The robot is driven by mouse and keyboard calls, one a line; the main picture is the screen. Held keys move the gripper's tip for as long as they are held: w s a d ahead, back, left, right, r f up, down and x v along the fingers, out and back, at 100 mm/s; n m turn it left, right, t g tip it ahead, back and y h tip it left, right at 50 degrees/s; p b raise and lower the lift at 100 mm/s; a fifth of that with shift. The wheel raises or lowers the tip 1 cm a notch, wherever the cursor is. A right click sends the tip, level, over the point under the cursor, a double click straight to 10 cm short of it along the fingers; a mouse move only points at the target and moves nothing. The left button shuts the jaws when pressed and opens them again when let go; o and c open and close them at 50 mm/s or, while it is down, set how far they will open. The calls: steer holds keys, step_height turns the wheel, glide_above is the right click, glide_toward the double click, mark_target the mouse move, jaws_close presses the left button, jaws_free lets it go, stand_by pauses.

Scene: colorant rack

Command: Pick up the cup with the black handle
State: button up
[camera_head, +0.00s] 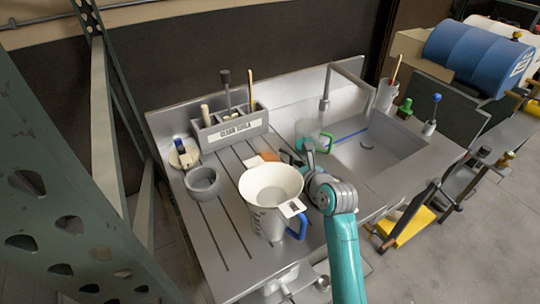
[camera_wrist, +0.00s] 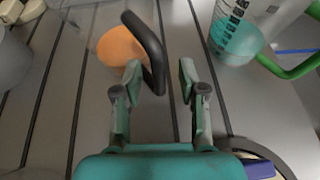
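The cup with the black handle is clear and shows at the top of the wrist view, with an orange patch (camera_wrist: 120,48) in or behind it. Its black handle (camera_wrist: 146,45) points toward my gripper (camera_wrist: 160,78), which is open. The handle's lower bend shows between the fingertips, nearer the left finger; I cannot tell whether they touch. In the head view the handle (camera_head: 289,156) shows just left of my gripper (camera_head: 306,163), beside the orange patch (camera_head: 268,156).
A clear cup with a green handle (camera_wrist: 285,68) stands to the right, near the sink (camera_head: 375,150). A grey bowl (camera_head: 203,183) and tool caddy (camera_head: 230,131) are to the left. Bare slatted counter lies between.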

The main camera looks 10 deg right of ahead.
jaws_close()
steer(key=shift+r, duration=0.1)
